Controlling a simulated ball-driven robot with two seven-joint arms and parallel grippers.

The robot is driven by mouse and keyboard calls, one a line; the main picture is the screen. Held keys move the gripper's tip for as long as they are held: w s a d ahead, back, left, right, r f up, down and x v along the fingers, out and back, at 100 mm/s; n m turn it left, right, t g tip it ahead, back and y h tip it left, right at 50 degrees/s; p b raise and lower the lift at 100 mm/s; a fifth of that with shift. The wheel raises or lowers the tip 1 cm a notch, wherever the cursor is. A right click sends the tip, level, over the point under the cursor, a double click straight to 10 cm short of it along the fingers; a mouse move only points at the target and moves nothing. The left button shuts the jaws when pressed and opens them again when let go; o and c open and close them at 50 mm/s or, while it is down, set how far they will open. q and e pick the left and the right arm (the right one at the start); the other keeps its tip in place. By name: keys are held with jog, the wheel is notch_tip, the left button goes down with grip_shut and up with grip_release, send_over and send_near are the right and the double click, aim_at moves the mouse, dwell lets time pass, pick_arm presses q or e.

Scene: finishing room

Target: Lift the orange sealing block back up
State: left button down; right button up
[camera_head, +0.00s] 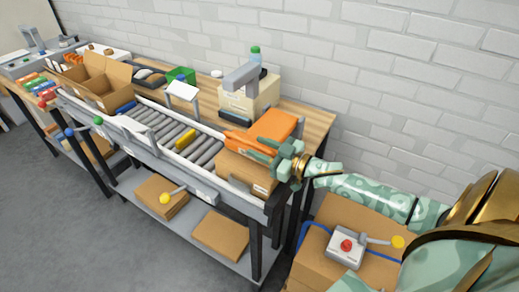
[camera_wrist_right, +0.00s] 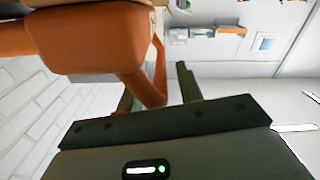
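The orange sealing block (camera_head: 275,127) is at the near right end of the conveyor, just above a cardboard box (camera_head: 240,172). Its orange handle bar sticks out toward my right gripper (camera_head: 262,149). In the right wrist view the block (camera_wrist_right: 90,38) fills the upper left, and its bent handle (camera_wrist_right: 150,88) reaches down between the fingers of the gripper (camera_wrist_right: 156,92). The fingers are apart, with a gap between the handle and the right-hand finger. Whether the other finger touches the handle is hard to tell. My left gripper is not in view.
An open carton (camera_head: 97,80) is at the far left. A control box with a red button (camera_head: 346,246) sits on cardboard at the front right.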

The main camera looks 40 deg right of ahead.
jog(key=shift+w+a, duration=0.1)
jog(key=shift+w, duration=0.15)
